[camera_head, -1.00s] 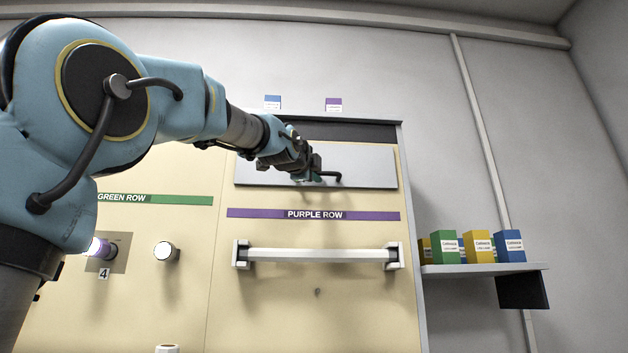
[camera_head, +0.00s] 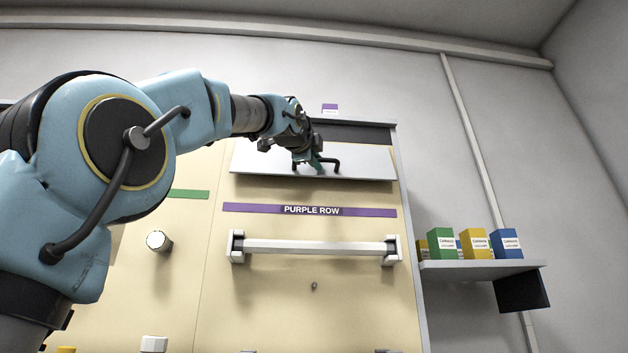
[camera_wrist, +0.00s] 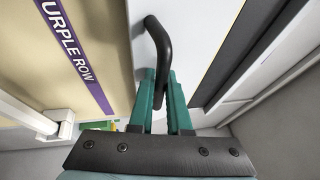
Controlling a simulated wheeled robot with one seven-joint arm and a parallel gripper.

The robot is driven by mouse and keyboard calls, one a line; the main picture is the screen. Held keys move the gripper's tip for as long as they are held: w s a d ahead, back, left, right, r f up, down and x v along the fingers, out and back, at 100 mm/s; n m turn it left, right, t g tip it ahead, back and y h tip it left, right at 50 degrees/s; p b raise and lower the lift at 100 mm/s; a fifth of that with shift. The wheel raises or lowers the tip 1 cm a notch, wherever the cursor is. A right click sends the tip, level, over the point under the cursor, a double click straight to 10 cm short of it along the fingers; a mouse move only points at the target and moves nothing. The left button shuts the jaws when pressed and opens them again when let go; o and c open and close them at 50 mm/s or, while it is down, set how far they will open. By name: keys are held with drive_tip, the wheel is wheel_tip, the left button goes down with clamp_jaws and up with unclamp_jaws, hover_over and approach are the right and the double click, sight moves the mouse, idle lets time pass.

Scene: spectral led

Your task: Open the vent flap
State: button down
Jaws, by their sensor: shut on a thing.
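The vent flap (camera_head: 360,162) is a pale grey panel near the top of the cabinet, above the purple label. Its lower edge appears tilted out from the cabinet face, with a dark gap (camera_head: 365,133) above it. A black bent handle (camera_head: 334,163) sticks out from the flap. My gripper (camera_head: 314,164) is at this handle, with its green fingers shut on it. In the wrist view the green fingers (camera_wrist: 166,100) close around the lower end of the black handle (camera_wrist: 160,42), and the white flap (camera_wrist: 195,40) lies behind.
Below the flap are the "PURPLE ROW" strip (camera_head: 300,210) and a white horizontal bar (camera_head: 315,247) on brackets. A wall shelf (camera_head: 480,270) with several coloured boxes stands to the right. A small purple box (camera_head: 330,108) sits on top of the cabinet.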

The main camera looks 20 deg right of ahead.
drive_tip(key=shift+s+a+r+p, duration=0.4)
drive_tip(key=shift+s+a+r, duration=0.05)
drive_tip(key=shift+s+r, duration=0.25)
drive_tip(key=shift+s+a+r+p, duration=0.4)
drive_tip(key=shift+s+a+r, duration=0.05)
drive_tip(key=shift+s+r, duration=0.25)
drive_tip(key=c, duration=1.2)
unclamp_jaws()
drive_tip(key=shift+a+r, duration=0.1)
drive_tip(key=shift+a, duration=0.1)
drive_tip(key=b+v, duration=0.4)
drive_tip(key=v, duration=0.6)
drive_tip(key=shift+s+b, duration=0.4)
